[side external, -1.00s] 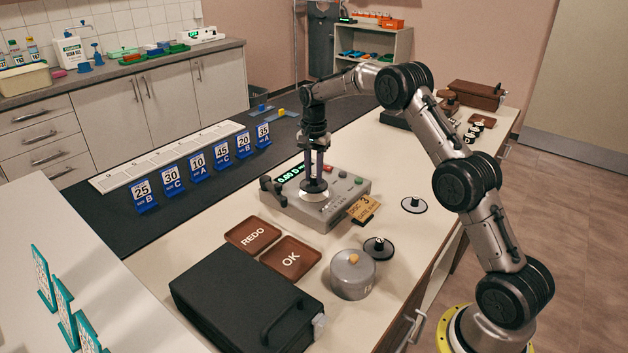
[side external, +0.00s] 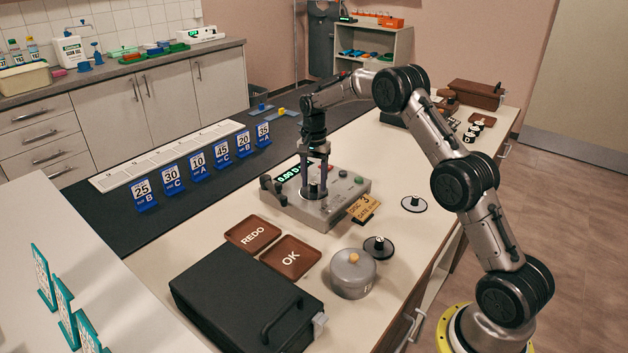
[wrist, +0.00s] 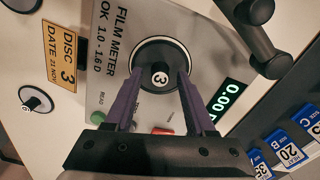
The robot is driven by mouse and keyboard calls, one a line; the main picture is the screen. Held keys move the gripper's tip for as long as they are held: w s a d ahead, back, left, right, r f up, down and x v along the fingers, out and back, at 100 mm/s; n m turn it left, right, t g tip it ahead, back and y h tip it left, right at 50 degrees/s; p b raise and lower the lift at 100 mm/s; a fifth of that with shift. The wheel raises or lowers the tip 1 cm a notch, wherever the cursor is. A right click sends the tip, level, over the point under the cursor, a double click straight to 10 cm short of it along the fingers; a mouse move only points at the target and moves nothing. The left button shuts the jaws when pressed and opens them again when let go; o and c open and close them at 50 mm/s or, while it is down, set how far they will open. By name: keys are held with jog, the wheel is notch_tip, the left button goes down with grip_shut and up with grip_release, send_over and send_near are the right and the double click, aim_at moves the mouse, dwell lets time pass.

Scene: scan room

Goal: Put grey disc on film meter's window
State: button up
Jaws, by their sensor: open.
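The grey disc (wrist: 145,55), with a knob marked 3, lies on the round white-rimmed window of the film meter (wrist: 195,30) in the wrist view. The film meter (side external: 346,192) stands on the bench in the side view, its green display reading about 0.00. My gripper (wrist: 161,82) is open, with its two purple fingers on either side of the knob and apart from each other. In the side view my gripper (side external: 314,187) points straight down over the window. The fingers partly hide the disc there.
A disc 3 card (side external: 363,208) leans at the meter's front. A pale disc (side external: 404,203) and a black disc (side external: 372,253) lie nearby. REDO (side external: 240,237) and OK (side external: 278,257) trays, a grey pot (side external: 352,279) and a black case (side external: 225,290) stand in front.

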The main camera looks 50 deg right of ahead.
aim_at(314, 183)
notch_tip(314, 183, up, 12)
jog(key=r, duration=0.1)
jog(key=s+a+r+n+t, duration=0.2)
jog(key=s+a+r+n, duration=0.2)
jog(key=s+a+r, duration=0.35)
jog(key=s+a+r+n+t, duration=0.15)
jog(key=s+a+n, duration=0.25)
jog(key=s, duration=0.6)
jog(key=s+a+r+n+t, duration=0.1)
jog(key=s+a+r+n, duration=0.3)
jog(key=s, duration=0.6)
jog(key=s+a+f+n+t, duration=0.1)
jog(key=s+a+f+n, duration=0.1)
jog(key=s+f, duration=0.6)
jog(key=shift+s+a+n, duration=0.35)
jog(key=shift+s+n, duration=0.15)
jog(key=shift+s, duration=0.05)
